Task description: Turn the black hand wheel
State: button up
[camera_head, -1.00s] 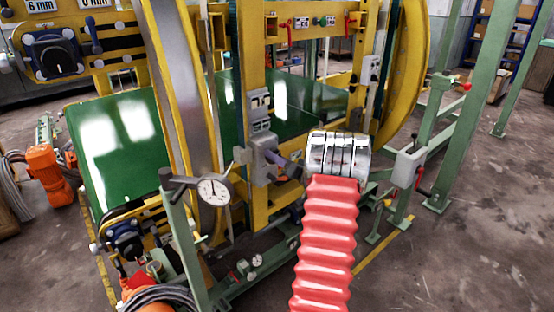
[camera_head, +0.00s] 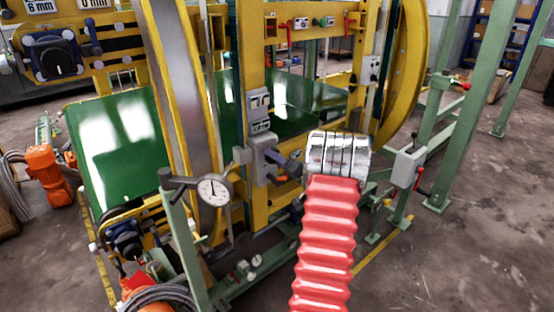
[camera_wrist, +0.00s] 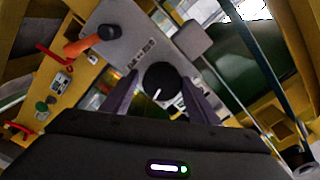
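A round black knob with a white mark (camera_wrist: 160,82) is in the middle of the wrist view, by a grey panel; it may be the hand wheel. The two dark fingers of my gripper (camera_wrist: 159,88) stand apart, one on each side of it. A gap shows on the left; contact on the right cannot be told. In the head view a dark finger of my gripper (camera_head: 289,162) points at a grey box (camera_head: 264,158) on the yellow post. My wrist hides most of the gripper there. Other black knobs are at the upper left (camera_head: 53,54) and lower left (camera_head: 126,242).
An orange-handled lever (camera_wrist: 82,46) is close by on the grey panel in the wrist view.

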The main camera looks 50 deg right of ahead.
jog(key=o, duration=0.4)
jog(key=shift+r, duration=0.1)
jog(key=v, duration=1.3)
jog(key=shift+s, duration=0.4)
